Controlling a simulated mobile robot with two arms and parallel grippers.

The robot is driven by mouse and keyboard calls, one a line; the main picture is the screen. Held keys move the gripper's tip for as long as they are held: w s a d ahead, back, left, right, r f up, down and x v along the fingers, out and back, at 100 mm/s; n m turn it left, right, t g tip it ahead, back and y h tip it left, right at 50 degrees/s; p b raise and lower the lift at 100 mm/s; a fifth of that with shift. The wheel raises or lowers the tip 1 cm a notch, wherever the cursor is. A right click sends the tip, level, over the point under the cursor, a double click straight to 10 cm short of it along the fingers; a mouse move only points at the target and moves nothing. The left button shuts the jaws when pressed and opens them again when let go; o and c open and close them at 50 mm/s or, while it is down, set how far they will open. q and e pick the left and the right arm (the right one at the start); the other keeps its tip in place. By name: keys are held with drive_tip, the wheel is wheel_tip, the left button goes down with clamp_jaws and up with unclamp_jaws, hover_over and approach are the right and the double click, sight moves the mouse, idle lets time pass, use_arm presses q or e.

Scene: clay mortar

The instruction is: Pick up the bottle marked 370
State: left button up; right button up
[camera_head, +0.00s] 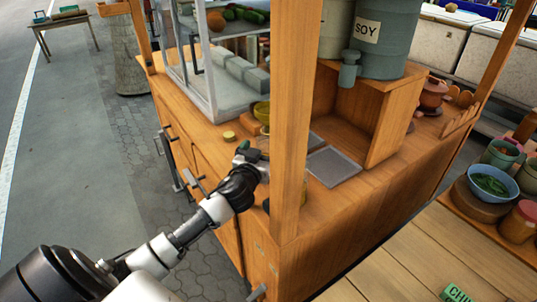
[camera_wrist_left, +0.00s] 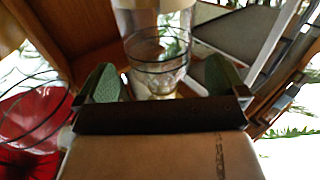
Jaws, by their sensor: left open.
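My left gripper (camera_head: 258,160) is over the wooden cart counter, partly behind a wooden post. In the left wrist view, its green-padded fingers (camera_wrist_left: 160,82) are open and spread to either side of a clear glass bottle or jar (camera_wrist_left: 157,50). The glass is between the fingers, with a gap showing on each side. No 370 marking is readable on it, so I cannot tell whether it is the bottle in the task. In the head view the post and gripper hide most of this spot. My right gripper is not in view.
The wooden post (camera_head: 297,120) stands close to my left gripper. A glass display case (camera_head: 200,60) is behind it, and a grey SOY container (camera_head: 385,50) stands on a shelf. A small yellow-green lid (camera_head: 229,136) lies on the counter. Flat grey plates (camera_head: 332,167) are right of the post.

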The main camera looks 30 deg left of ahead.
use_arm(q)
drive_tip(key=x, duration=0.3)
drive_tip(key=shift+w+a, duration=0.1)
drive_tip(key=shift+w, duration=0.25)
drive_tip(key=c, duration=1.2)
